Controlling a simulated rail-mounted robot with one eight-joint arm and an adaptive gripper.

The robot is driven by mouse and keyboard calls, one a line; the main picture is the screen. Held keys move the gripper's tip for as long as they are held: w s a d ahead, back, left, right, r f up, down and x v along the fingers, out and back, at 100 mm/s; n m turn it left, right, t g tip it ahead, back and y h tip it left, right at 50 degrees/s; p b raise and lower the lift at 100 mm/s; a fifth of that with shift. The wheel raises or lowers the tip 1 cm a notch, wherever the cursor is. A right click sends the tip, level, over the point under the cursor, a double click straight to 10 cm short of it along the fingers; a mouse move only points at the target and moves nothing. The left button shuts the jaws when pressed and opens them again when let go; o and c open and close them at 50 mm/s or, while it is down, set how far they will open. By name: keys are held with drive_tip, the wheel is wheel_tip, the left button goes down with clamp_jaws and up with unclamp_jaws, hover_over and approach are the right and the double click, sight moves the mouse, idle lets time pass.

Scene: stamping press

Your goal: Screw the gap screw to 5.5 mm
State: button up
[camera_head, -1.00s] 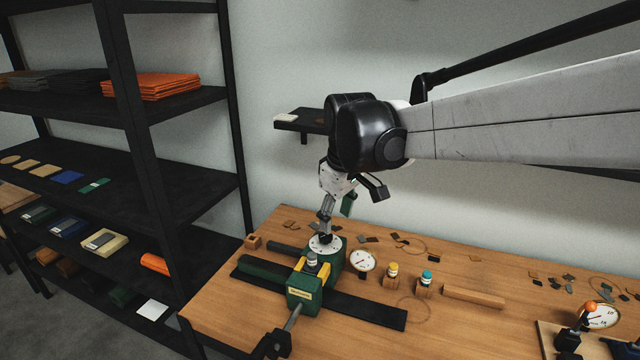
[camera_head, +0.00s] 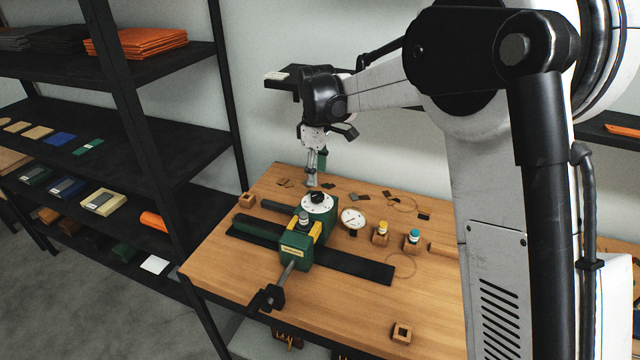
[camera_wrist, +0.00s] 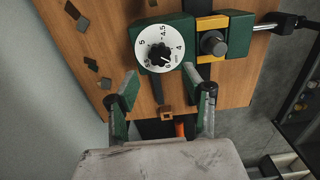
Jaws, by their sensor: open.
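The green press (camera_head: 296,247) stands on the wooden table, with a white numbered dial (camera_head: 306,204) on top. The black knob of the gap screw (camera_head: 318,198) sits at the dial's centre. In the wrist view the dial (camera_wrist: 143,48) shows 4, 4.5 and 5, and the knob (camera_wrist: 160,57) is uncovered; its exact setting is too small to read. My gripper (camera_head: 312,183) is just behind and above the dial in the head view. In the wrist view my gripper (camera_wrist: 160,90) is open and empty, its green-padded fingers apart and clear of the knob.
A round gauge (camera_head: 351,218) stands right of the press. Wooden blocks with a yellow-topped (camera_head: 381,230) and a blue-topped piece (camera_head: 413,238) are farther right. A black shelf rack (camera_head: 165,190) stands close on the left. The front table is mostly clear.

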sight(317, 195)
wheel_tip(317, 195, down, 8)
drive_tip(key=b, duration=0.3)
drive_tip(key=shift+f, duration=0.1)
drive_tip(key=shift+c, duration=0.2)
drive_tip(key=c, duration=0.9)
drive_tip(key=m, duration=1.5)
drive_tip(key=shift+r, duration=0.2)
drive_tip(key=shift+m, duration=0.8)
drive_tip(key=shift+f+m, duration=0.1)
drive_tip(key=shift+m, duration=1.8)
drive_tip(key=o, duration=1.3)
drive_tip(key=shift+c, duration=0.2)
